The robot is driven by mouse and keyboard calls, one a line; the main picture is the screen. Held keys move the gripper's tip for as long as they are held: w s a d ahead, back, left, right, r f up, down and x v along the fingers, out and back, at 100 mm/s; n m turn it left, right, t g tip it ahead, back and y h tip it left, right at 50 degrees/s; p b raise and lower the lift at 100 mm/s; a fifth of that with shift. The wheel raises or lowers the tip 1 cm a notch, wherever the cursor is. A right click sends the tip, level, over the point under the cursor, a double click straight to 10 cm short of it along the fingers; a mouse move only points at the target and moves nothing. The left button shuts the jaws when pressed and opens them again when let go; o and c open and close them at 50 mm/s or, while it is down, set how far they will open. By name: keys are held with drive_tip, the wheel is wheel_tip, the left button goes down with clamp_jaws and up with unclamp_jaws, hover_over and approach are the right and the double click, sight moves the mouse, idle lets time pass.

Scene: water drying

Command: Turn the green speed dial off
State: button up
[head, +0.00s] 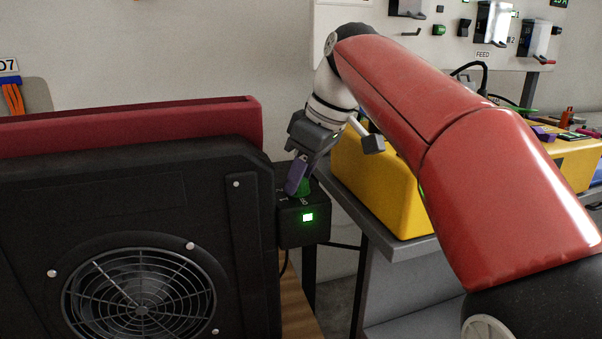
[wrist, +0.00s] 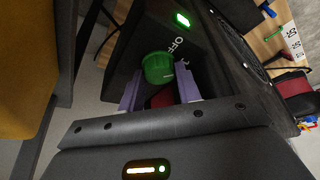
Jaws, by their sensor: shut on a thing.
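The green speed dial (wrist: 158,68) sits on a black control box (head: 302,231) fixed beside the black fan unit. The box has a lit green indicator, and "OFF" is printed near the dial in the wrist view. In the head view the dial (head: 304,187) is mostly hidden by my gripper (head: 298,180). My gripper (wrist: 160,86) reaches down onto the dial from above, its two purple fingers on either side of it, shut on it. The dial's pointer setting is not clear.
The black fan unit (head: 225,255) with a round grille and a red top stands at the left. A yellow case (head: 375,185) sits on a grey bench (head: 390,244) close to the right of the box. A wall panel (head: 440,50) with switches is behind.

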drive_tip(key=n+p, duration=0.1)
drive_tip(key=n, duration=0.1)
drive_tip(key=n+g+p, duration=0.1)
drive_tip(key=n+p, duration=0.1)
drive_tip(key=shift+w+d+r+y+p, duration=0.1)
drive_tip(key=shift+w+r+y+p, duration=0.1)
drive_tip(key=shift+y+p, duration=0.1)
drive_tip(key=shift+f+n+g+p, duration=0.1)
drive_tip(key=shift+n+g+p, duration=0.55)
drive_tip(key=shift+n, duration=0.5)
drive_tip(key=shift+f+n+g+p, duration=0.1)
drive_tip(key=shift+n+g+p, duration=0.35)
drive_tip(key=shift+n+p, duration=0.55)
drive_tip(key=shift+n, duration=0.35)
drive_tip(key=o, duration=1)
drive_tip(key=shift+c, duration=0.2)
drive_tip(key=p+v, duration=0.1)
drive_tip(key=v, duration=0.6)
drive_tip(key=shift+r, duration=0.35)
